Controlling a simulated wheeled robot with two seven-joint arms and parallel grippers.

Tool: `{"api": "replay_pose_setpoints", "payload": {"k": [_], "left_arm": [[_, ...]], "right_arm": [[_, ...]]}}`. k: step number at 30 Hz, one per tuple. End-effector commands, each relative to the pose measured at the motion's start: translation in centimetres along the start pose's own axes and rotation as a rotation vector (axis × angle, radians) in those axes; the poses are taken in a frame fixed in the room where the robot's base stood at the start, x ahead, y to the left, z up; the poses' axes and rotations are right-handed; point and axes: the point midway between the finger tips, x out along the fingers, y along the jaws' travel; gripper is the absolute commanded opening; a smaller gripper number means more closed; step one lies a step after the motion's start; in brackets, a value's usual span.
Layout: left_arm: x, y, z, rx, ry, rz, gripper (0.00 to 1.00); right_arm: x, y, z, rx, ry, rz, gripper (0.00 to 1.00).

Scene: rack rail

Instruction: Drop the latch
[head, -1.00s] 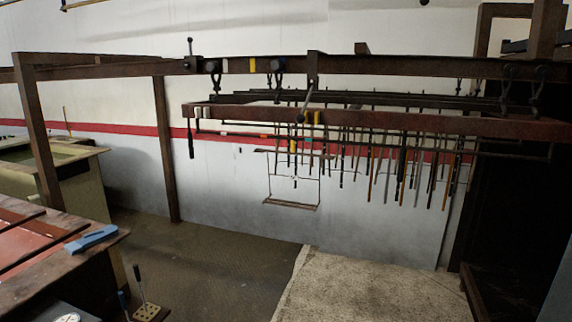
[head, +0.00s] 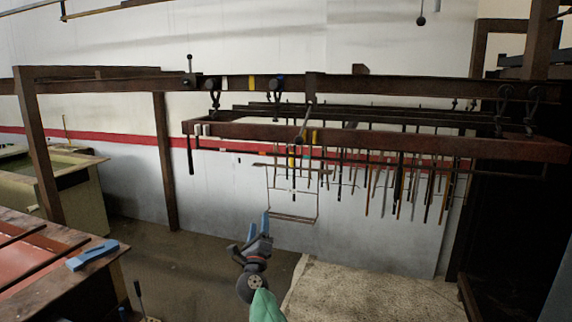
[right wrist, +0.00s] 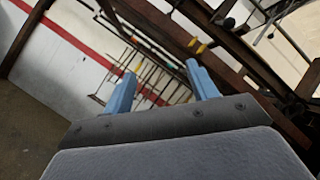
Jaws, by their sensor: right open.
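The overhead rail (head: 400,88) is a dark brown beam with yellow and white marks. A dark rack frame (head: 420,142) hangs below it from hooks. A small upright lever with a round knob (head: 190,68) stands on the rail's left part. A slanted lever (head: 306,120) hangs from a bracket at mid-rail. I cannot tell which of these is the latch. My right gripper (head: 257,226), with blue fingers, is open and empty, low and in front of the rack in the picture. Its fingers also show apart in the right wrist view (right wrist: 160,70).
Several thin rods (head: 400,185) hang from the rack, along with a wire frame (head: 293,217). A wooden post (head: 165,165) stands at left.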

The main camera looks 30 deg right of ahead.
Motion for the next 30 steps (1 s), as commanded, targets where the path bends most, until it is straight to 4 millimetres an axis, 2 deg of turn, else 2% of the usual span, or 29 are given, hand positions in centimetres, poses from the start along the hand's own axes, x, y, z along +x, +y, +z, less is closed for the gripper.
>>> {"api": "replay_pose_setpoints", "payload": {"k": [1, 6, 9, 12, 18, 23, 30], "left_arm": [[-0.5, -0.1, 0.8, 0.001, -0.004, -0.001, 0.36], [-0.9, -0.3, 3.6, 0.004, -0.013, -0.003, 0.36], [-1.0, -0.5, 4.8, 0.005, -0.015, -0.004, 0.36], [-1.1, -0.6, 5.8, 0.006, -0.017, -0.005, 0.36], [-1.1, -0.6, 6.5, 0.007, -0.019, -0.005, 0.36], [-1.3, -0.6, 6.5, 0.007, -0.019, -0.005, 0.36], [-1.7, -0.6, 6.5, 0.007, -0.019, -0.005, 0.36]], "right_arm": [[2.4, -3.5, 0.9, 0.095, 0.048, -0.038, 0.58], [7.9, -12.4, 2.1, 0.453, 0.226, -0.113, 0.58], [9.8, -15.9, 2.6, 0.626, 0.305, -0.124, 0.58], [10.9, -18.0, 3.1, 0.745, 0.356, -0.12, 0.58], [11.8, -19.4, 3.4, 0.838, 0.395, -0.11, 0.58], [12.9, -19.4, 3.0, 0.839, 0.396, -0.111, 0.58], [15.7, -19.2, 1.9, 0.837, 0.395, -0.11, 0.58]]}}
